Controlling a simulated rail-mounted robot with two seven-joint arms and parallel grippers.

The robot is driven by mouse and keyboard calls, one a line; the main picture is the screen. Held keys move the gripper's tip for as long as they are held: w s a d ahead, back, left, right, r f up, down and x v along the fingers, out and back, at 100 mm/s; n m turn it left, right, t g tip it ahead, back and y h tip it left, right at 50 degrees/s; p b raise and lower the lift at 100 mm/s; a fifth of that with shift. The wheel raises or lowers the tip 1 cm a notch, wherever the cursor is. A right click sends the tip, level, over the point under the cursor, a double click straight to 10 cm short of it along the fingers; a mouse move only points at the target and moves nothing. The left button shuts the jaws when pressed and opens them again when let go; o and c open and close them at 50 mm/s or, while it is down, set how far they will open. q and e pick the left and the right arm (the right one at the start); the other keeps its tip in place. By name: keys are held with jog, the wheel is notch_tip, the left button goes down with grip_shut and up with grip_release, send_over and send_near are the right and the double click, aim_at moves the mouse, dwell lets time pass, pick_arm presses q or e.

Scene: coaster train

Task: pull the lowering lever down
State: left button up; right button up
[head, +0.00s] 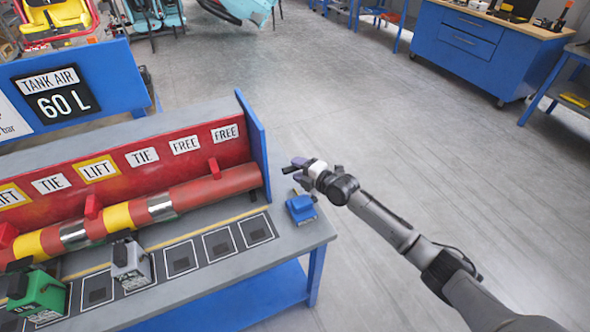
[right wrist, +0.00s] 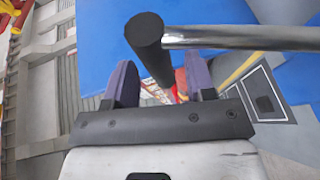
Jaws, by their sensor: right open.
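My right gripper (head: 300,172) is at the right end of the blue workbench, with its arm coming from the lower right. In the right wrist view its two purple fingers (right wrist: 161,88) are open. A lever with a black cylindrical grip (right wrist: 146,35) and a silver rod (right wrist: 245,38) shows there. The grip's lower part appears between the fingers; I cannot tell whether they touch it. In the head view the lever is not clearly visible; a small dark piece shows at the fingertips. My left gripper is not in view.
The workbench (head: 318,234) carries a red and yellow tube (head: 190,195) and a blue end panel (head: 253,140). A blue block (head: 301,208) sits at its right edge, near the gripper. Grey and green blocks stand farther left. Open floor (head: 430,150) lies to the right.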

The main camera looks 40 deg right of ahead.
jog(key=shift+x, duration=0.9)
grip_shut()
